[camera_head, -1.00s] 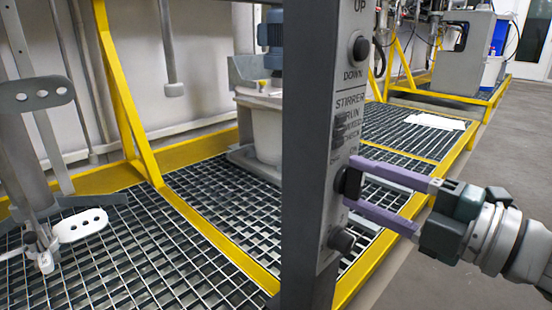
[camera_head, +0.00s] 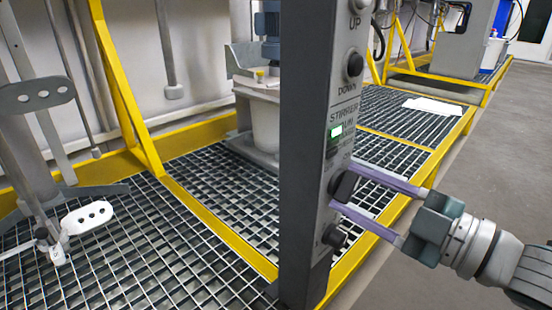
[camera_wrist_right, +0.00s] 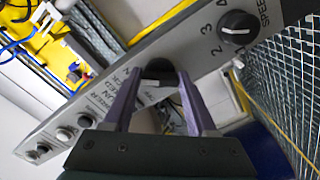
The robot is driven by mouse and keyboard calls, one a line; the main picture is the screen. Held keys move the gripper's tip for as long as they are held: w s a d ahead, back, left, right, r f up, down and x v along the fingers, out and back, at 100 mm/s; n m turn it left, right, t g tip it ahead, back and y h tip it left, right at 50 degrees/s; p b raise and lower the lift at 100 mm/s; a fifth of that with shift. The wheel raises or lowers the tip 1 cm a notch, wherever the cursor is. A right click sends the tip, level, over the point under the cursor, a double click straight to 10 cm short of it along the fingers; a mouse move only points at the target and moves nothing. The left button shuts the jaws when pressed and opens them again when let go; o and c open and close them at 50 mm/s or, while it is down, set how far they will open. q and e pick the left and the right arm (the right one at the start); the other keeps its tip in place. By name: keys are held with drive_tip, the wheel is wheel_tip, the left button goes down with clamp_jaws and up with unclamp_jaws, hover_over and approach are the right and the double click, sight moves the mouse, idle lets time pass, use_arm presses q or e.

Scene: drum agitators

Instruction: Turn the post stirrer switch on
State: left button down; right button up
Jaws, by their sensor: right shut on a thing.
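The grey post (camera_head: 305,190) carries a control panel with a black stirrer switch knob (camera_head: 343,186) below the STIRRER RUN label. The knob sits tilted. My right gripper (camera_head: 342,187) reaches in from the right, its two purple fingers shut on the knob, one above and one below. In the right wrist view the knob (camera_wrist_right: 161,72) lies between the fingertips. A run light (camera_head: 336,131) above the switch glows white-green. My left gripper is not in view.
The up/down button (camera_head: 354,65) is higher on the panel; another black knob (camera_head: 334,236) is below. The wrist view shows a SPEED dial (camera_wrist_right: 238,27). A yellow-framed grating (camera_head: 220,210) lies behind the post. The floor at right is clear.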

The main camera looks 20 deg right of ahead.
idle(0.4)
drive_tip(key=o, duration=1.4)
drive_tip(key=shift+c, duration=0.2)
drive_tip(key=shift+s+d, duration=0.1)
drive_tip(key=shift+s, duration=0.15)
drive_tip(key=p+v, duration=0.2)
drive_tip(key=v, duration=0.7)
drive_tip(key=shift+s+p, duration=0.2)
drive_tip(key=shift+p, duration=0.2)
